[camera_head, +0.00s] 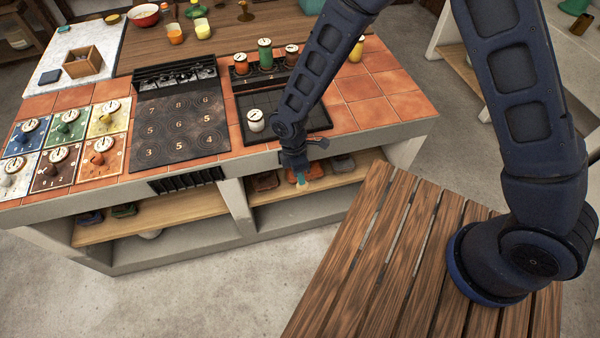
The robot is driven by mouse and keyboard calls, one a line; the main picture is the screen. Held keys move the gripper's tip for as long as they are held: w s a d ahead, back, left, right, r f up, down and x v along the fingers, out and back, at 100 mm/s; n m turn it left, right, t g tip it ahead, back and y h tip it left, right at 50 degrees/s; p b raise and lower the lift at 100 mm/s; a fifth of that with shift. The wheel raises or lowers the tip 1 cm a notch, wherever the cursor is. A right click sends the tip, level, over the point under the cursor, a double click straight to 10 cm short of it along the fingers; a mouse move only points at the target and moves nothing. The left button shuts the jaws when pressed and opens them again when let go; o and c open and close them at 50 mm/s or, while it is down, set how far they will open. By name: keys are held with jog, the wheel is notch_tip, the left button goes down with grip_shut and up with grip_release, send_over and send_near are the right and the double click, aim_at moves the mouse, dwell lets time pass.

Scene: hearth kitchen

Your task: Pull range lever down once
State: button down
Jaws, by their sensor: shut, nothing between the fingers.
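The black range (180,122) is set in the tiled counter at centre left, with numbered rings on top and a row of dials along its back. No lever on it can be made out for certain. My gripper (302,181) is shut and empty, pointing down in front of the counter's front edge, right of the range. A short dark bar (319,143) shows beside my wrist at the counter edge; I cannot tell whether it is a lever or part of my arm. My arm hides part of the counter there.
A black tray (245,104) with a white canister (256,121) lies right of the range. Colored dial tiles (70,128) are at the left. Several canisters stand behind the tray. Below the counter is a wooden shelf (325,184) with folded cloths. A slatted wooden surface (390,270) fills the lower right.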

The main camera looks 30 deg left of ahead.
aim_at(302, 190)
jog(key=shift+s+d+f+t+y, duration=0.2)
jog(key=shift+f+t+y, duration=0.2)
jog(key=shift+f, duration=0.2)
jog(key=shift+s+d+f+t+y, duration=0.15)
jog(key=shift+f+t+y, duration=0.2)
jog(key=shift+f, duration=2)
jog(key=shift+s+d+f, duration=0.1)
jog(key=shift+d, duration=0.05)
notch_tip(302, 190, up, 14)
jog(key=s, duration=0.2)
jog(key=shift+s+d, duration=0.15)
jog(key=shift+d, duration=0.1)
